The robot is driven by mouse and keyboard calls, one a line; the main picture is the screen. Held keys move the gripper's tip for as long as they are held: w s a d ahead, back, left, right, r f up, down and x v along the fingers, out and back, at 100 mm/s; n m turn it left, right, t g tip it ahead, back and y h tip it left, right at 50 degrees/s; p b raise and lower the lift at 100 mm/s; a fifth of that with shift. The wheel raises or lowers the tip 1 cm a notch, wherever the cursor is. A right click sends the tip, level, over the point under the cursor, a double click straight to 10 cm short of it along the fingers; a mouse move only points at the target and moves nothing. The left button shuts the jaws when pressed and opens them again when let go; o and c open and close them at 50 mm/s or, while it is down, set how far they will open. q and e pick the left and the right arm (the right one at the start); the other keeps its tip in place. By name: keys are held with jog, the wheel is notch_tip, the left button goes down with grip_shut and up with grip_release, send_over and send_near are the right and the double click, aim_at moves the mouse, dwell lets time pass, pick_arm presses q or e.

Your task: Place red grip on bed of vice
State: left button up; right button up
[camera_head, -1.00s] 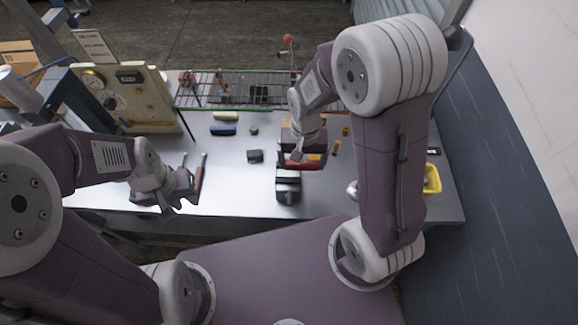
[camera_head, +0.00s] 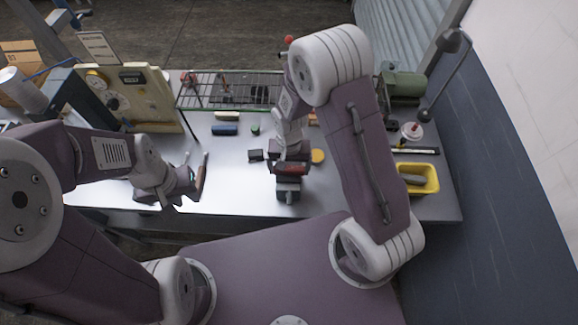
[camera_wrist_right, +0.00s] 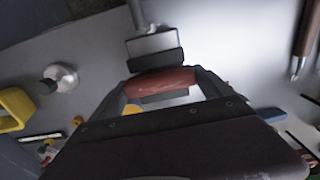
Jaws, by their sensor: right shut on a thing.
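The red grip (camera_head: 291,168) is held in my right gripper (camera_head: 289,160). In the right wrist view the red grip (camera_wrist_right: 160,82) spans between the two fingers. The vice (camera_head: 288,187) is dark with a light metal part and stands near the table's front edge. In the right wrist view the vice (camera_wrist_right: 153,48) lies just beyond the grip. The grip is over or close to the vice; I cannot tell whether they touch. My left gripper (camera_head: 185,188) is over the table's front left part, and its finger gap is unclear.
A yellow bin (camera_head: 428,179) stands on the right of the table. A small black block (camera_head: 255,155) lies left of the vice. A blue item (camera_head: 224,130) lies farther back, before a wire rack (camera_head: 225,101). A panel with gauges (camera_head: 125,95) stands at the left.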

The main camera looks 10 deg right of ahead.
aim_at(289, 167)
jog(key=o, duration=1.1)
jog(key=shift+r, duration=0.15)
jog(key=shift+w+r, duration=0.15)
jog(key=shift+r, duration=0.15)
notch_tip(289, 167, up, 12)
jog(key=f+b, duration=0.1)
jog(key=s+d+f+n+t, duration=0.1)
jog(key=s+d+n, duration=0.2)
jog(key=s+d, duration=0.55)
jog(key=f+b, duration=0.2)
jog(key=a+f+b, duration=0.1)
jog(key=f+b, duration=0.4)
jog(key=shift+a+f, duration=0.15)
jog(key=shift+f, duration=0.15)
